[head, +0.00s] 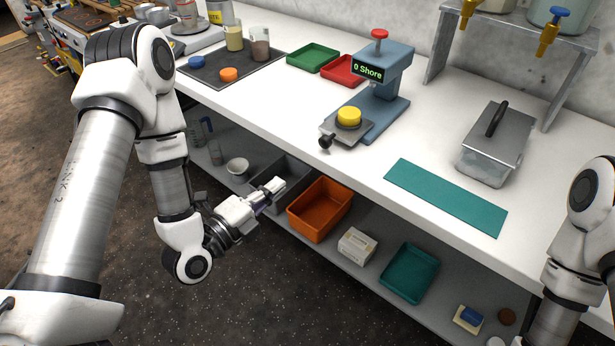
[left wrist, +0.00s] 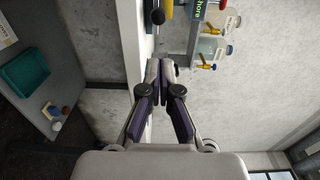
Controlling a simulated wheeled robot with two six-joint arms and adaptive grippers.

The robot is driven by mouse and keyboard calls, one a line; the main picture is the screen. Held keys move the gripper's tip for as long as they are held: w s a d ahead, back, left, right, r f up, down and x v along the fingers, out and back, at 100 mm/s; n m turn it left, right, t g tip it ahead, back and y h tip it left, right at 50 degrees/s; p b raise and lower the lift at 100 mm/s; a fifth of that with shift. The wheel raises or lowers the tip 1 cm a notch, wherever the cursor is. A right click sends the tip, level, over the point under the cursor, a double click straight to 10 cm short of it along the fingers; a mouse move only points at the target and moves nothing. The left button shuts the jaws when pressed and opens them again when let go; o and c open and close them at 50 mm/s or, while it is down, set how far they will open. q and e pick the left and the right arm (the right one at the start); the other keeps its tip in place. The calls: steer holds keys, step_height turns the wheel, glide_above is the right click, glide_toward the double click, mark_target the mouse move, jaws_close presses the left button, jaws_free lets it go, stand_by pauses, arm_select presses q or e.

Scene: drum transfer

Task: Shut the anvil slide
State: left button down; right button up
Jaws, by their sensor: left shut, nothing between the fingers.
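The blue-grey hardness tester (head: 391,88) stands on the white bench, with a red knob on top and a display reading "0 Shore". Its anvil slide (head: 357,131) sticks out at the front, toward the bench edge. A yellow puck (head: 349,115) sits on the slide, and a black ball knob (head: 325,142) is at its front end. The black knob also shows at the top of the left wrist view (left wrist: 158,16). My left gripper (head: 279,184) is shut and empty, in front of the bench edge and apart from the knob. My right gripper is out of view.
A green tray (head: 313,57) and a red tray (head: 345,70) lie left of the tester. A teal mat (head: 445,196) and a lidded clear box (head: 487,160) are to its right. An orange bin (head: 320,210) stands on the lower shelf near my left gripper.

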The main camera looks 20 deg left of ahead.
arm_select(q)
steer(key=b, duration=0.7)
glide_toward(322, 144)
steer(key=p+x, duration=0.2)
steer(key=x, duration=0.4)
steer(key=shift+w+d+r+p, duration=0.15)
steer(key=shift+w+p, duration=0.15)
steer(key=shift+p, duration=0.05)
steer(key=shift+w, duration=0.3)
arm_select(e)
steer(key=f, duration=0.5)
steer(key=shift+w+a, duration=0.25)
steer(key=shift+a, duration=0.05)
arm_select(q)
steer(key=shift+d, duration=0.1)
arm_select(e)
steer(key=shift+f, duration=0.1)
